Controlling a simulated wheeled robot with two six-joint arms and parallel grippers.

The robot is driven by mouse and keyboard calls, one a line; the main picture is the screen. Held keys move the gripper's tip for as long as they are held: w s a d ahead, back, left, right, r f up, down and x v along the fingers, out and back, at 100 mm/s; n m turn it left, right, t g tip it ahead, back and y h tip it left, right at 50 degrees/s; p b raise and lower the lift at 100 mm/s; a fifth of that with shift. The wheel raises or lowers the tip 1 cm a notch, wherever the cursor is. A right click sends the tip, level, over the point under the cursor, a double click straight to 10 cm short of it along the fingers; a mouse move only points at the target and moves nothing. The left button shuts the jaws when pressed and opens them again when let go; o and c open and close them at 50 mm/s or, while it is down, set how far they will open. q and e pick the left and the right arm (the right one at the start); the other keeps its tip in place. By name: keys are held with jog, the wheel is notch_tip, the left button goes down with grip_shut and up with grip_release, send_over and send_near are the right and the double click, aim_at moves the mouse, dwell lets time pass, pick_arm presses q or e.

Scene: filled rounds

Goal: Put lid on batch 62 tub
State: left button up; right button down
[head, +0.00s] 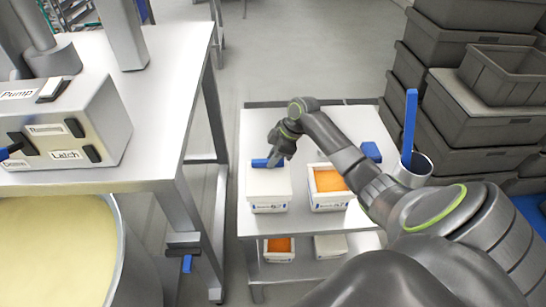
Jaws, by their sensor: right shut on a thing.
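My right gripper (277,158) reaches over the trolley from the right and is shut on the blue handle (260,163) of a white lid (268,183). The lid is over the left white tub (269,207) on the top shelf; I cannot tell whether it is fully seated. An open white tub (330,202) with orange filling (330,180) stands to its right. Both tubs have front labels, too small to read for certain. My left gripper is not in view.
The trolley (252,135) also bears a blue item (371,152) and a metal cup (412,172) with a blue-handled tool (410,125). More tubs (279,257) sit on the lower shelf. Grey crates (470,110) stack at right; a steel table (170,110) and vat (60,250) stand left.

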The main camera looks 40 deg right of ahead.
jog(key=shift+f, duration=0.15)
jog(key=c, duration=0.8)
grip_release()
jog(key=shift+o, duration=0.2)
notch_tip(320, 180, up, 7)
jog(key=p, duration=0.7)
dwell(0.4)
